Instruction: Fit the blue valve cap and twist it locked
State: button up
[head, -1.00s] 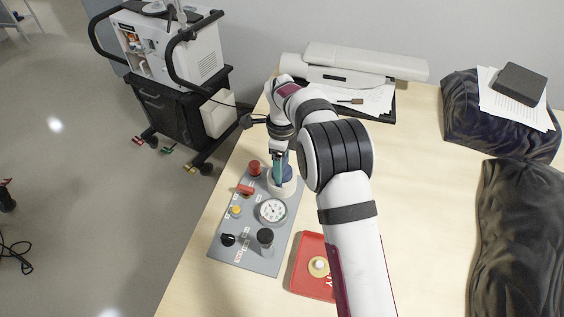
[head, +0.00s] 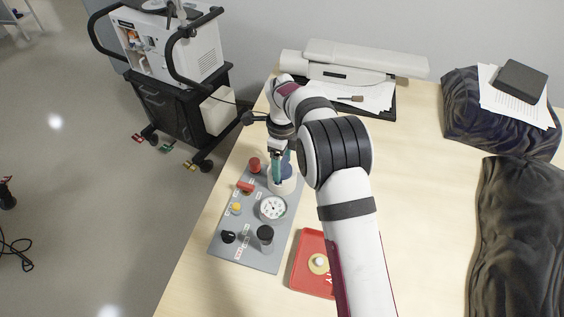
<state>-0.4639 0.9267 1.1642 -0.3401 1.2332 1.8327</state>
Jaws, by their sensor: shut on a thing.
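The blue valve cap (head: 287,172) sits at the top of a white cylindrical fitting (head: 284,186) at the far right corner of the grey panel (head: 228,252). My gripper (head: 277,172) points down at the cap, its teal fingers shut on it. The fingers and arm hide part of the cap, and I cannot tell whether it is fully seated or locked.
On the panel are a red knob (head: 254,164), a red lever (head: 245,186), a yellow button (head: 236,208), a gauge (head: 272,208), a black knob (head: 228,237) and a black-topped post (head: 265,233). A red tray (head: 303,278) lies nearby.

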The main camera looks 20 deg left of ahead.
jog(key=m, duration=0.3)
jog(key=shift+m, duration=0.3)
jog(key=m, duration=0.4)
jog(key=o, duration=1.3)
